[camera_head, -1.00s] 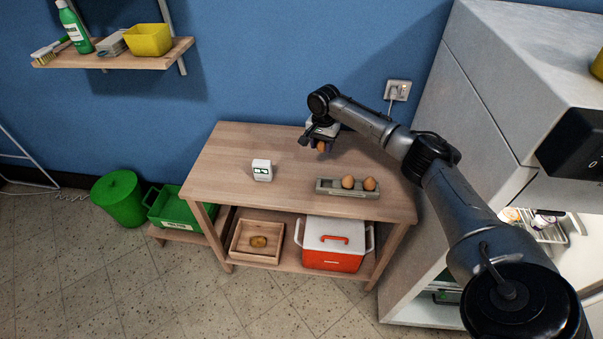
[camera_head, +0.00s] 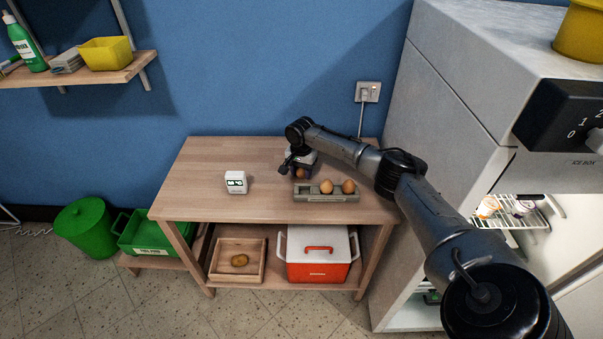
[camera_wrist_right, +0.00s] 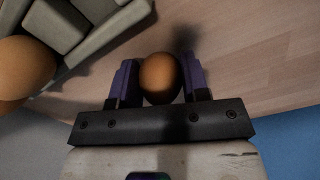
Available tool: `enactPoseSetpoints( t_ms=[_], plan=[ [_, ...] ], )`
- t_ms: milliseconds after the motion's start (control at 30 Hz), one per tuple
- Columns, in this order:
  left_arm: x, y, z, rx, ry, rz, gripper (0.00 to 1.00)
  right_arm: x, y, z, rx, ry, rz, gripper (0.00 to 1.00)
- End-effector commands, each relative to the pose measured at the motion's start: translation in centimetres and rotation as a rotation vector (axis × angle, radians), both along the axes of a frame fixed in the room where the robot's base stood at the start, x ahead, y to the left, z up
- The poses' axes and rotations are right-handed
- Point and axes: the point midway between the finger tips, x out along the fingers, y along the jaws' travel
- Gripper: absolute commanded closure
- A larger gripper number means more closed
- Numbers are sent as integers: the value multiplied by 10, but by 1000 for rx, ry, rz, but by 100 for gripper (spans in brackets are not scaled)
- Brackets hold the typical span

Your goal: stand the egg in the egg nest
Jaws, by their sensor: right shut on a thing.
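My right gripper (camera_head: 300,171) is shut on a brown egg (camera_wrist_right: 161,78), which sits between the purple finger pads in the right wrist view. The held egg is largely dark and small in the head view. The egg nest (camera_head: 326,198) is a grey tray on the wooden table. Two brown eggs stand in its middle and right places, and its left place looks empty. The gripper is just behind the nest's left end, with the egg apart from it. The nest also shows at upper left in the right wrist view (camera_wrist_right: 108,33). My left gripper is out of view.
A small white timer-like cube (camera_head: 236,183) stands on the table (camera_head: 190,200) left of the nest. A grey fridge (camera_head: 440,120) rises close on the right. The table's back left is clear. A red-and-white cooler (camera_head: 318,270) is on the lower shelf.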

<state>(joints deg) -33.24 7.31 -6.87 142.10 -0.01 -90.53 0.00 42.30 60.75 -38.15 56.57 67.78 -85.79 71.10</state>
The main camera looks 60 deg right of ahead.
Motion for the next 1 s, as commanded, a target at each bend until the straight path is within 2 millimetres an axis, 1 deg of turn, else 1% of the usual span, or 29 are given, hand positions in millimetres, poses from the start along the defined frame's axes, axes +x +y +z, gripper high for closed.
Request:
enactPoseSetpoints(
  t_ms=[167,333,367,600,867,933,1000],
  plan=[
    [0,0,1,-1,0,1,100,0,0,1,0,0,0,81],
    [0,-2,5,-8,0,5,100,0,0,-2,1,1,-1,81],
    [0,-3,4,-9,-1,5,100,0,0,-2,0,0,0,55],
    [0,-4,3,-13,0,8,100,0,0,-2,0,0,0,32],
    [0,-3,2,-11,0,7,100,0,0,-1,-1,0,0,32],
    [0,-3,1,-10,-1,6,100,0,-1,3,-2,-1,1,32],
    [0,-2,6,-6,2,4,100,0,0,14,-1,-1,1,32]
  ],
)
